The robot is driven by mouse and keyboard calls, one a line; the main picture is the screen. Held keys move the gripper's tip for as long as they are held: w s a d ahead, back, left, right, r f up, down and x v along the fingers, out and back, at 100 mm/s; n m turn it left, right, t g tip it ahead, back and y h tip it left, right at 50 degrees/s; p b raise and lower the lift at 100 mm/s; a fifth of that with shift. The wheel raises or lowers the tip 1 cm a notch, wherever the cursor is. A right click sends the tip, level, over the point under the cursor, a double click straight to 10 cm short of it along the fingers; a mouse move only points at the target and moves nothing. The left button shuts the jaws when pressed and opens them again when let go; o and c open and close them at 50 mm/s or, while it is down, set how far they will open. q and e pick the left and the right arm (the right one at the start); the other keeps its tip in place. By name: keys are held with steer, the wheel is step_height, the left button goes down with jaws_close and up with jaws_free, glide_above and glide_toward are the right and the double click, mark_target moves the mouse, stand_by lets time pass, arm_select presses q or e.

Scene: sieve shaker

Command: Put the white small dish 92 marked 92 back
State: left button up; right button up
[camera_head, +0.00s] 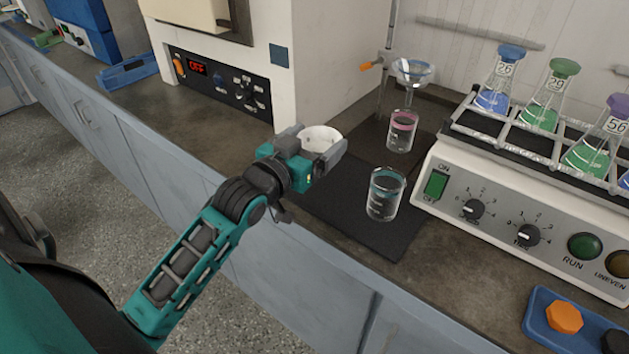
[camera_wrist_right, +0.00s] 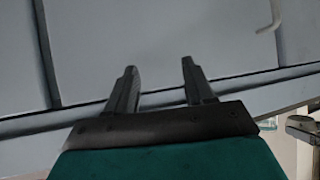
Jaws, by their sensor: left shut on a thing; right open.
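The white small dish (camera_head: 320,138) is in the head view, near the front edge of the bench. My left gripper (camera_head: 325,149) is shut on it, with a finger on either side, over the dark mat. I cannot read a mark on the dish, and its lower part is hidden by the gripper. I cannot tell whether it touches the mat. My right gripper (camera_wrist_right: 160,85) is open and empty in the right wrist view, in front of grey cabinet fronts. It is not in the head view.
Two glass beakers (camera_head: 386,193) (camera_head: 402,130) stand right of the dish. A funnel on a stand (camera_head: 412,70) is behind. A shaker with several stoppered flasks (camera_head: 480,190) is at right, an oven-like box reading OFF (camera_head: 215,82) at left. A blue tray (camera_head: 540,318) lies front right.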

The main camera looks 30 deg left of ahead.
mark_target(314, 188)
arm_select(q)
step_height(314, 188, down, 4)
steer(key=shift+r+b, duration=0.15)
steer(key=shift+b, duration=0.2)
step_height(314, 188, down, 4)
steer(key=shift+r+b, duration=0.2)
steer(key=shift+b, duration=0.35)
steer(key=shift+f, duration=0.3)
arm_select(e)
steer(key=shift+w+a+f+y, duration=0.15)
steer(key=shift+w+a+y, duration=0.15)
steer(key=shift+w+a, duration=0.2)
arm_select(q)
steer(key=shift+f, duration=0.2)
steer(key=o, duration=0.8)
arm_select(e)
steer(key=shift+s+f, duration=0.1)
